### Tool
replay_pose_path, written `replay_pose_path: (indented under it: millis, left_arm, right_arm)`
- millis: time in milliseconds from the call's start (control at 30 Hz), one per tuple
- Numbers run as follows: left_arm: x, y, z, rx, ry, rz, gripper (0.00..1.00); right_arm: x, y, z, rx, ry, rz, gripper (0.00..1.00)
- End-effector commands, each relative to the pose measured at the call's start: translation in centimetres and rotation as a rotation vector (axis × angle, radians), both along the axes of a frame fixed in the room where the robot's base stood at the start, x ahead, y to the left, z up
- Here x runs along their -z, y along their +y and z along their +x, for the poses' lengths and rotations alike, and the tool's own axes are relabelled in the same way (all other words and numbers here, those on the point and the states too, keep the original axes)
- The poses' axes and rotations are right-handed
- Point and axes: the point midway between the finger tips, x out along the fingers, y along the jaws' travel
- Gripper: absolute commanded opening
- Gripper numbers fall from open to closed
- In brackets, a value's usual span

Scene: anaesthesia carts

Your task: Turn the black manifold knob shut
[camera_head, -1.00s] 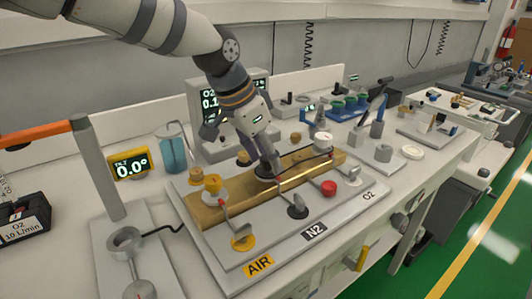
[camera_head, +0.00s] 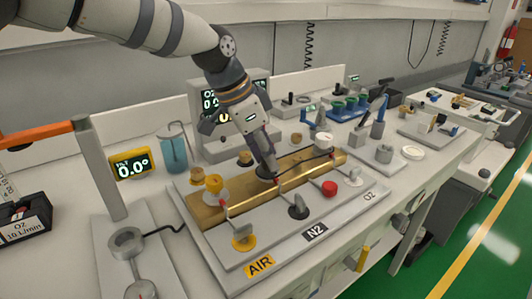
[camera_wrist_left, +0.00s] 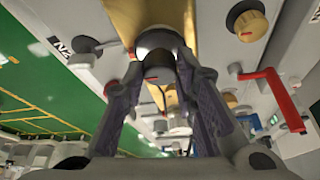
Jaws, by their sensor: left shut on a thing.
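The black manifold knob (camera_head: 263,173) sits on the middle of the brass manifold bar (camera_head: 236,198), partly hidden by my fingers. My left gripper (camera_head: 270,172) points down onto it from above. In the left wrist view the dark round knob (camera_wrist_left: 158,68) lies between the two fingers of my left gripper (camera_wrist_left: 160,80), which are shut on it. The bar also shows behind it in the left wrist view (camera_wrist_left: 135,15). My right gripper is not in view.
Yellow (camera_head: 214,185) and red (camera_head: 329,188) knobs and a white gauge (camera_head: 323,140) are close around the bar. The plate carries AIR, N2 and O2 labels. The O2 monitor (camera_head: 210,148) stands behind my gripper. A grey post (camera_head: 98,165) with an orange arm is at left.

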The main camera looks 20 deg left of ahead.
Motion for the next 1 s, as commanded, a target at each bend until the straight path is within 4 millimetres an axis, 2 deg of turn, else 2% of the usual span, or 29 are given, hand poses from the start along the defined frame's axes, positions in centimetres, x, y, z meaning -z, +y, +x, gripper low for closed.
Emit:
replay_pose_path:
  millis: [67,100,200,533,667,800,1000]
  left_arm:
    - [0.0,0.0,0.0,0.000,0.000,0.000,0.00]
    - [0.0,0.0,0.0,0.000,0.000,0.000,0.28]
    - [0.0,0.0,0.0,0.000,0.000,0.000,0.46]
    - [-0.5,0.2,-0.1,-0.002,-0.002,0.000,0.46]
    - [-3.2,1.0,-0.7,-0.003,-0.005,-0.002,0.46]
    - [-6.9,2.2,-1.6,-0.003,-0.007,-0.001,0.46]
    - [-10.3,3.3,-2.6,-0.002,-0.002,0.000,0.46]
  right_arm:
    - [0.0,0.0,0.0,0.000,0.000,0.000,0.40]
    - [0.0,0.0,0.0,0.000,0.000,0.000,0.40]
    - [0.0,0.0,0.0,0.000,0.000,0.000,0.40]
    - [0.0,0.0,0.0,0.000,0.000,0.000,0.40]
    - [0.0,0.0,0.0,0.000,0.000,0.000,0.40]
    - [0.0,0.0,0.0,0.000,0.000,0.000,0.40]
    - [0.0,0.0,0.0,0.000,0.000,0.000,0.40]
